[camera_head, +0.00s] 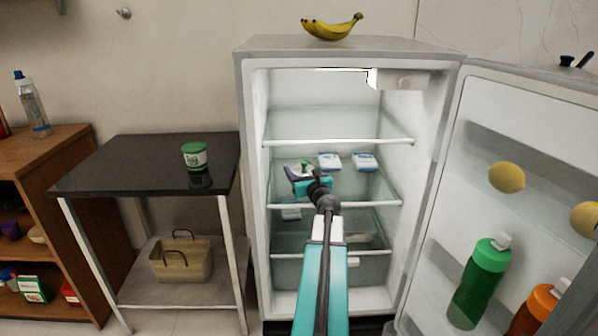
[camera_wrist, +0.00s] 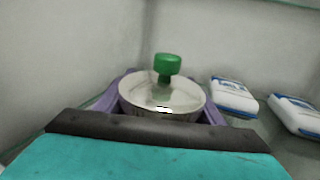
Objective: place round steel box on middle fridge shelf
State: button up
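The round steel box (camera_wrist: 160,97) has a shiny lid with a green knob and stands upright between the purple fingers of my gripper (camera_wrist: 160,112) in the wrist view. The fingers lie against its left and right sides. In the head view my gripper (camera_head: 299,174) is inside the open fridge, over the left part of the middle shelf (camera_head: 378,192). The green knob shows there, while most of the box is hidden. I cannot tell whether the box's bottom touches the shelf.
Two white-and-blue packages (camera_head: 329,161) (camera_head: 365,162) stand right of the box, towards the shelf's back. A similar package (camera_head: 291,213) is one shelf below. The fridge door (camera_head: 500,130) is open to the right, holding bottles and lemons. Bananas (camera_head: 332,27) lie on top.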

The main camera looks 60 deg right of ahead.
jog(key=o, duration=0.4)
jog(key=shift+o, duration=0.2)
jog(key=shift+r, duration=0.15)
jog(key=shift+p+v, duration=0.5)
jog(key=shift+v, duration=4.3)
jog(key=shift+a+r+p, duration=0.1)
jog(key=shift+p, duration=0.65)
jog(key=p, duration=0.4)
jog(key=shift+s+a+p, duration=0.2)
jog(key=shift+s+p, duration=0.05)
jog(key=shift+p, duration=0.1)
jog(key=s+p, duration=0.1)
jog(key=p, duration=0.4)
jog(key=shift+a, duration=0.3)
jog(key=shift+s+a+p, duration=0.2)
jog(key=shift+p, duration=0.85)
